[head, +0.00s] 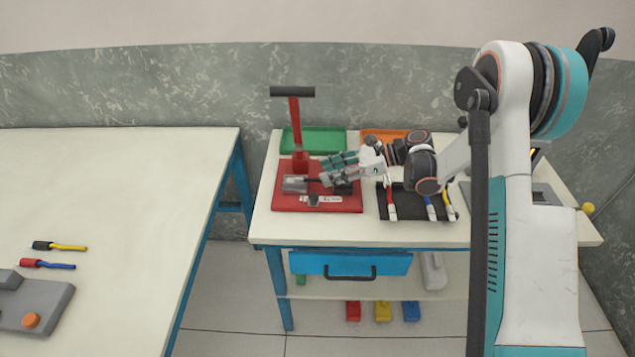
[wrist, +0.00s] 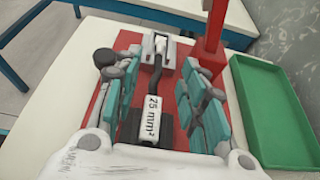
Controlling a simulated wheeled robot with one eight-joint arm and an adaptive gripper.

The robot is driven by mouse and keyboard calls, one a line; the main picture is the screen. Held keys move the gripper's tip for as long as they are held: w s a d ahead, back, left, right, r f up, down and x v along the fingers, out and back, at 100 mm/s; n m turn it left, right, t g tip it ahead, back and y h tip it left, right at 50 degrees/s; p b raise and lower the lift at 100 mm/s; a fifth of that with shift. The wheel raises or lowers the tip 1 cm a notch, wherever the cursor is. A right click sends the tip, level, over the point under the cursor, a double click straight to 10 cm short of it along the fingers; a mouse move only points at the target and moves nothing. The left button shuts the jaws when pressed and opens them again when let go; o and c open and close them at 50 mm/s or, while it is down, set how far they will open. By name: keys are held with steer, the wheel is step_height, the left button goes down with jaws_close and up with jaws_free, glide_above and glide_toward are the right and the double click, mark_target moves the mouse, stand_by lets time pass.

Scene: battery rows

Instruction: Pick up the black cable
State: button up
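The black cable (wrist: 156,73) lies in the red press, one end at a grey metal block (wrist: 160,44) and the rest running toward a dark block with a white "25 mm²" label (wrist: 152,112). In the head view the black cable (head: 313,179) shows as a short dark piece beside the grey block (head: 295,184). My gripper (wrist: 160,80) is open, with a finger on each side of the cable and clear gaps to both. In the head view my gripper (head: 326,171) is low over the red base and hides part of the cable.
The press has a red base (head: 285,203) and an upright post (head: 295,125) with a black handle. A green tray (head: 325,139) and an orange tray stand behind. Right of the press, a black mat (head: 408,210) holds red, blue and yellow cables. Another table (head: 130,190) is at left.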

mark_target(314, 178)
steer(key=b+x, duration=0.1)
steer(key=x, duration=0.1)
steer(key=b+x, duration=0.1)
steer(key=x, duration=0.2)
steer(key=shift+d+f, duration=0.15)
steer(key=shift+f, duration=0.2)
steer(key=shift+r, duration=0.1)
jaws_close()
